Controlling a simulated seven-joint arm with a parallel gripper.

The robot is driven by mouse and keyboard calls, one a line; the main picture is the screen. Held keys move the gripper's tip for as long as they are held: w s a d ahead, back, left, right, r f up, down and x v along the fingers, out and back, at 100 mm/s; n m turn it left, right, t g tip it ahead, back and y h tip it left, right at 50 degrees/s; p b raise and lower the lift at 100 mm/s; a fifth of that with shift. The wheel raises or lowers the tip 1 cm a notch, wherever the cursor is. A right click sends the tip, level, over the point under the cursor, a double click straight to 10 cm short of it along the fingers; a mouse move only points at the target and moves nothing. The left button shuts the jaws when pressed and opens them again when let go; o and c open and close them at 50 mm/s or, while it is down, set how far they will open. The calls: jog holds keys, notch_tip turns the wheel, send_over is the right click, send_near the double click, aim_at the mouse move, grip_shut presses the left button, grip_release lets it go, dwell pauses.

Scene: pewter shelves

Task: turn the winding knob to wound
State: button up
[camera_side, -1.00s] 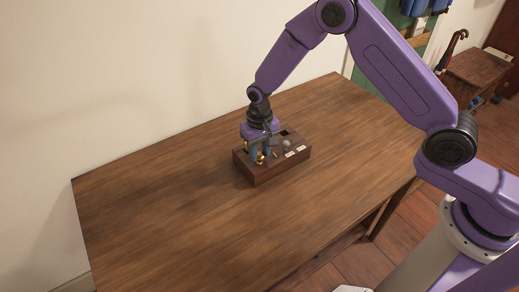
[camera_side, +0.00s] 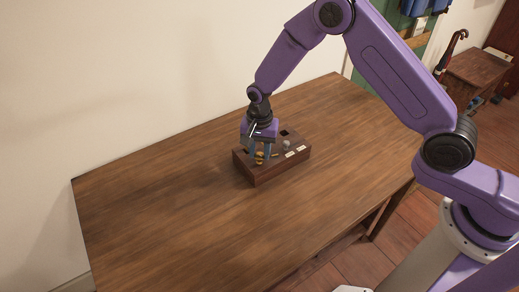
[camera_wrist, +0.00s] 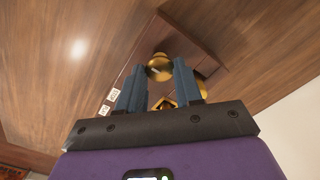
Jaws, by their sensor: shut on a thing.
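A dark brown wooden box (camera_side: 262,177) sits on the table, with fittings on its top. My gripper (camera_side: 260,158) points down at the box's left part, its blue-grey fingers around brass parts. In the wrist view my gripper (camera_wrist: 159,72) is shut on a rounded brass piece (camera_wrist: 160,67), which I take to be the winding knob. More brass shows between and behind the fingers, partly hidden. I cannot tell which setting the knob points at.
A small grey round fitting (camera_side: 287,143) and a dark square recess (camera_side: 284,132) are on the box top, right of my gripper. The wooden table (camera_side: 200,225) is otherwise bare. A pale wall (camera_side: 150,80) runs along its far-left side.

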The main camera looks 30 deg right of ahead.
aim_at(260, 154)
dwell(0.5)
jog(key=o, duration=1)
jog(key=shift+o, duration=0.2)
notch_tip(260, 154, up, 18)
jog(key=shift+f, duration=0.25)
jog(key=s+d+r+n, duration=0.1)
jog(key=s+d+n, duration=0.3)
jog(key=s+n, duration=0.3)
jog(key=s+d+r+n, duration=0.1)
jog(key=s+d+n, duration=0.4)
jog(key=s, duration=1)
jog(key=s+d+r+n, duration=0.1)
jog(key=s+d+n, duration=0.3)
jog(key=s+n, duration=0.5)
jog(key=s, duration=0.2)
jog(key=shift+s+d+r, duration=0.15)
jog(key=shift+s+d, duration=0.1)
jog(key=shift+s, duration=0.1)
